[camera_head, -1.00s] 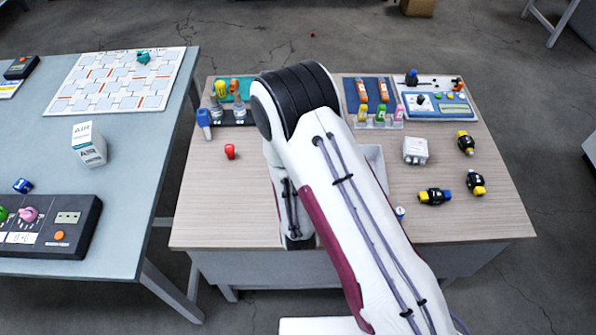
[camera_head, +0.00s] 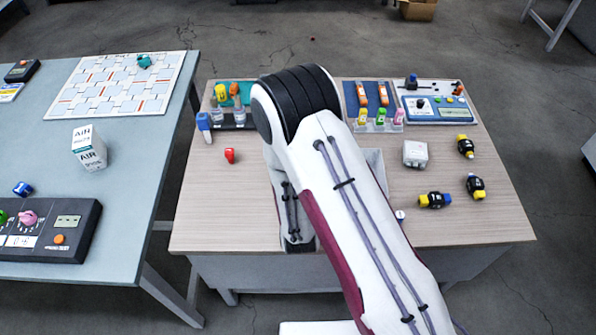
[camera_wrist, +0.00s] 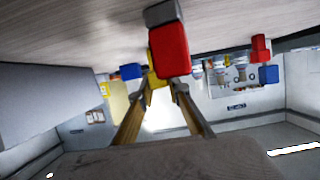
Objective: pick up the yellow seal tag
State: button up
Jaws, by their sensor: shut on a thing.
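My gripper (camera_wrist: 166,88) is shut in the wrist view, its two fingers reaching up to a small yellow piece, the yellow seal tag (camera_wrist: 154,82). A red tag with a grey end (camera_wrist: 170,50) stands in front and covers much of the yellow piece. In the head view my arm hides the gripper and the yellow tag. A red tag (camera_head: 229,155) lies on the wooden table (camera_head: 215,205) to the left of my arm.
Racks with small bottles stand at the table's back, with a blue-capped bottle (camera_head: 204,124) at left. A white box (camera_head: 415,153) and several black, yellow and blue connectors (camera_head: 434,200) lie at right. A grey tray (camera_head: 374,160) is partly hidden. The front left is clear.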

jog(key=shift+r, duration=4.8)
